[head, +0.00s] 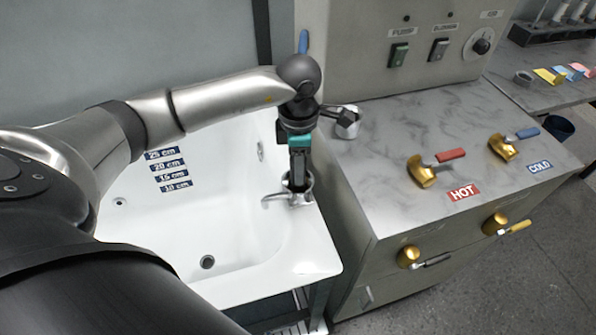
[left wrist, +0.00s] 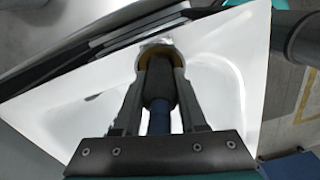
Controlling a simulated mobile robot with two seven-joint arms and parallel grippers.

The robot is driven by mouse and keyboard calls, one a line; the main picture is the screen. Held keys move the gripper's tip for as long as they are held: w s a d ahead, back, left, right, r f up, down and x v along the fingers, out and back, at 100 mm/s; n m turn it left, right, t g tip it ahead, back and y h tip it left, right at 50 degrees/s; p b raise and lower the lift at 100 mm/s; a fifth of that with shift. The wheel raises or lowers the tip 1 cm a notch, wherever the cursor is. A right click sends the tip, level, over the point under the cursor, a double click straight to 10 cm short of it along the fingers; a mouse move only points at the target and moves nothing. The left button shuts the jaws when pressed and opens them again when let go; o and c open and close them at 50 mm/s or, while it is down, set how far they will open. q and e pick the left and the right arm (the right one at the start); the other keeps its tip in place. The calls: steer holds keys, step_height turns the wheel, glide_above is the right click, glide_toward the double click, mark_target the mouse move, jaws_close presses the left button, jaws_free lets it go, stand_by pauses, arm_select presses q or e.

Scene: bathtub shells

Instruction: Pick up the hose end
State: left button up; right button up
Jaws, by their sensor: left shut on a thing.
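My left gripper (head: 299,183) points down at the near right corner of the bathtub (head: 235,240), at a small chrome fitting (head: 272,198) on the rim. In the left wrist view my left gripper (left wrist: 158,75) is shut on the hose end (left wrist: 160,88), a dark cylinder with a blue lower part (left wrist: 159,122) and a yellowish ring around its far end. The fingers lie along both sides of it. In the head view the gripper hides most of the hose end, and I cannot tell whether it touches the fitting. My right gripper is not in view.
A grey marbled counter (head: 400,150) stands right of the tub, with a chrome part (head: 347,122), a hot valve (head: 424,172) and a cold valve (head: 503,145). A switch panel (head: 400,45) rises behind it. The tub's inside looks empty, with a drain (head: 208,262).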

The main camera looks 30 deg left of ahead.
arm_select(q)
jaws_close()
